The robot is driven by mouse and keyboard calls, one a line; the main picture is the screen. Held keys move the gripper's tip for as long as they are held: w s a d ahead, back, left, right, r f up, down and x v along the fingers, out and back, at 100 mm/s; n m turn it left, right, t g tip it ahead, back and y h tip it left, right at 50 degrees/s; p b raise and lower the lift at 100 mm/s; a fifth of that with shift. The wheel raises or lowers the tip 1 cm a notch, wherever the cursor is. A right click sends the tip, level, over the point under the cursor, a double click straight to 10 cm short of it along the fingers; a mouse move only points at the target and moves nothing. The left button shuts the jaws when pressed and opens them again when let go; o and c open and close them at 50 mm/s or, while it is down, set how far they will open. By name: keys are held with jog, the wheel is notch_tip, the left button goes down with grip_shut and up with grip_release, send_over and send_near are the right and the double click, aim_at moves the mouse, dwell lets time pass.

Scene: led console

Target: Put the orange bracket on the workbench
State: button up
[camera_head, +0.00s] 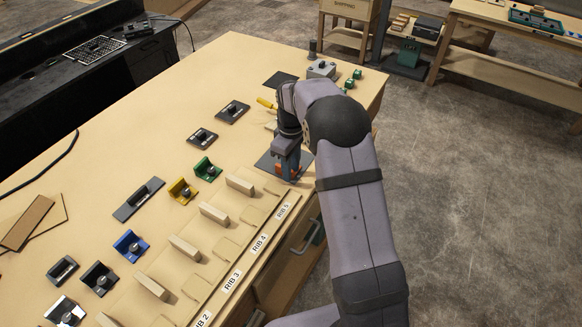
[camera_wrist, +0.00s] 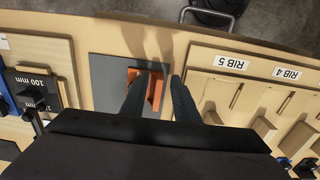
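The orange bracket (camera_wrist: 156,90) lies on a dark grey square plate (camera_wrist: 104,75) on the workbench. In the head view, only bits of the bracket (camera_head: 281,170) show under my gripper (camera_head: 287,166). In the wrist view, my gripper (camera_wrist: 159,78) points down over the bracket with its fingers apart. The left finger covers part of the bracket. The right finger is beside its right side, with a gap between them. Whether a finger touches the bracket cannot be told. The workbench (camera_head: 215,75) is a long tan table.
Yellow (camera_head: 182,190), green (camera_head: 207,168) and blue (camera_head: 130,245) brackets stand on the bench left of my gripper. Upright wooden ribs (camera_head: 215,213) line the front edge beside the labels. A bare stretch of bench lies at the back left.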

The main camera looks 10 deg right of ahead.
notch_tip(320, 180, up, 12)
jog(key=b, duration=0.2)
jog(key=shift+r+b, duration=0.15)
jog(key=shift+b, duration=0.15)
dwell(0.4)
jog(key=shift+s, duration=0.1)
jog(key=s+f+m, duration=0.3)
jog(key=s, duration=0.6)
jog(key=s+a+f+m, duration=0.1)
jog(key=s+f+m, duration=0.2)
jog(key=s, duration=0.7)
jog(key=s+f+m, duration=0.3)
jog(key=s+f, duration=0.1)
jog(key=s, duration=0.5)
jog(key=shift+s+a+f, duration=0.2)
jog(key=shift+s+f, duration=0.1)
jog(key=shift+f, duration=0.05)
